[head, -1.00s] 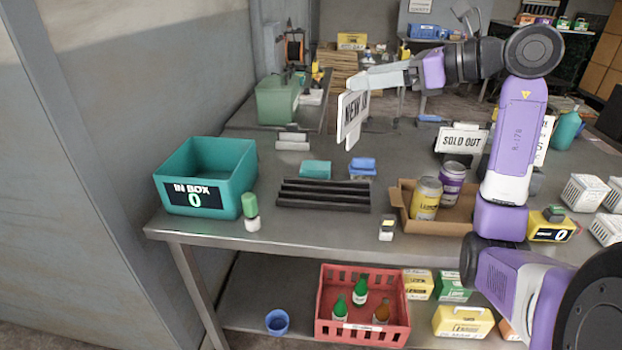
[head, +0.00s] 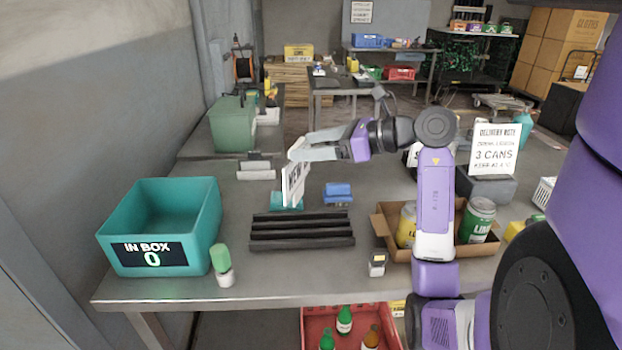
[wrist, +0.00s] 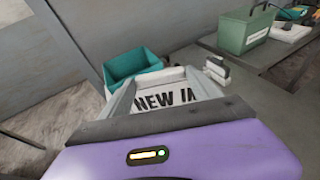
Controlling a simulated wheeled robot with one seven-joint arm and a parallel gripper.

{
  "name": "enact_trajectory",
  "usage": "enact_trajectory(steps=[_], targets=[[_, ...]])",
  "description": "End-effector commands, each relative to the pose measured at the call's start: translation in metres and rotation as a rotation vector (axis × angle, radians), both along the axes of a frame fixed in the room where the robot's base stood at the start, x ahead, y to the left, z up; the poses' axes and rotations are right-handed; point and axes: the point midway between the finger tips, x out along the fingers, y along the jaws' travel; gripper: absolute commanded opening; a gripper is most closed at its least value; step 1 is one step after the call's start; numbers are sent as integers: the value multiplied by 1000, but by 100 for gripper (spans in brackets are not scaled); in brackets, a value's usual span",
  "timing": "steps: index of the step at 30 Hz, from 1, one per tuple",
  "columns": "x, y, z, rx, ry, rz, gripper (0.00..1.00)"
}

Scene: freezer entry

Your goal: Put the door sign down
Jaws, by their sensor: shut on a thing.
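In the wrist view the sign (wrist: 165,99) lies between my fingers and reads "NEW IA", with the rest cut off. I cannot tell whether its lower edge touches anything. A teal block (head: 287,201) is partly hidden behind the sign.
A teal in box (head: 205,225) marked 0 stands at the left, with a green-capped bottle (head: 222,268) beside it. A blue block (head: 338,190) lies right of the sign. A cardboard box (head: 381,222) with cans stands at the right. Bare tabletop lies left of the rack.

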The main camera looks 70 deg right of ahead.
Motion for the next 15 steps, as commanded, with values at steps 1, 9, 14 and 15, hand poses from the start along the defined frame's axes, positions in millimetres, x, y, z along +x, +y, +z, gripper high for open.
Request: enact_trajectory(steps=[1,9,14,15], targets=[[0,0,-12,6,-1,-1,7],[0,-1,-39,1,-1,-1,7],[0,0,-60,4,0,-2,7],[0,0,-66,5,0,-1,7]])
